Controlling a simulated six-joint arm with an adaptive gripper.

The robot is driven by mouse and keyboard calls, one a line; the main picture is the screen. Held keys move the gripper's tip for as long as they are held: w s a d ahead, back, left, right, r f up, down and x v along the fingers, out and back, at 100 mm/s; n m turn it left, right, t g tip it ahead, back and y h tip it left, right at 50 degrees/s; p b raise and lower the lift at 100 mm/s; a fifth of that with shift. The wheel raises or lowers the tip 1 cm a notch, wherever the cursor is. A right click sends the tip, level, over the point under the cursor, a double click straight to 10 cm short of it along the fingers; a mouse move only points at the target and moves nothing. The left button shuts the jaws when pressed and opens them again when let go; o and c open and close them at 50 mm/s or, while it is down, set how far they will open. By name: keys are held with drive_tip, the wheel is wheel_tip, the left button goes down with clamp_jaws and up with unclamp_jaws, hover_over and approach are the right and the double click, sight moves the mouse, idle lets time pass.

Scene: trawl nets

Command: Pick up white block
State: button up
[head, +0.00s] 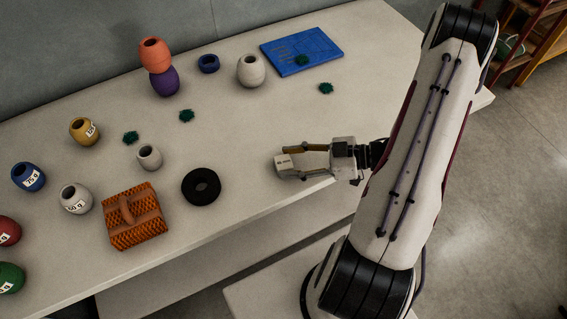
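The white block (284,163) is small and pale with a dark marking on it. It is near the table's front edge, at the fingertips of my gripper (287,161). My gripper reaches in from the right, low over the table, with its two fingers spread apart and the block between their tips. I cannot tell whether both fingers touch the block, or whether it rests on the table or is held just above it.
A black ring (201,186) and an orange textured block with a handle (135,215) lie to the left. Several small jars, including a white one (251,71), and green spiky pieces (186,115) are scattered around. A blue board (320,45) lies at the back. The table is clear around my gripper.

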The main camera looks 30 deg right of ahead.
drive_tip(key=c, duration=0.6)
drive_tip(key=shift+r, duration=0.25)
wheel_tip(320, 180, up, 10)
drive_tip(key=shift+f, duration=0.25)
idle(0.4)
idle(0.5)
